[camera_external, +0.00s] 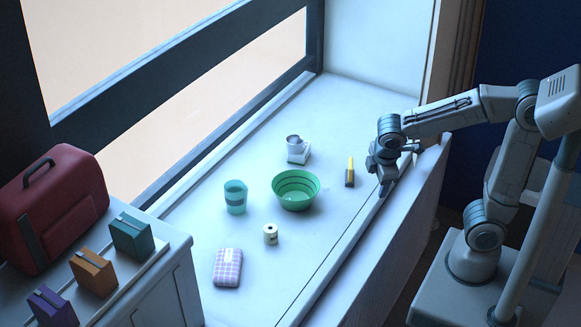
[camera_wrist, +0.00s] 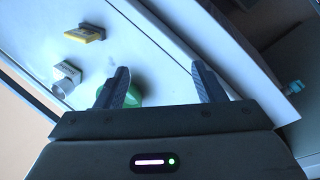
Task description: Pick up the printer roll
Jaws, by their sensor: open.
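The printer roll (camera_external: 271,234) is a small cream-white cylinder with a dark hole in its top. It stands upright on the white ledge (camera_external: 330,235), between the green bowl and the checked packet. It is not visible in the wrist view. My gripper (camera_external: 384,188) is over the ledge's right edge, well to the upper right of the roll. In the wrist view my gripper (camera_wrist: 160,75) has its two fingers apart with nothing held between them.
A green bowl (camera_external: 296,190) stands between my gripper and the roll. A teal cup (camera_external: 235,197), a checked packet (camera_external: 227,267), a white box with a grey cup (camera_external: 298,150) and a yellow-and-dark item (camera_external: 350,172) are nearby. The window frame (camera_external: 200,65) borders the ledge.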

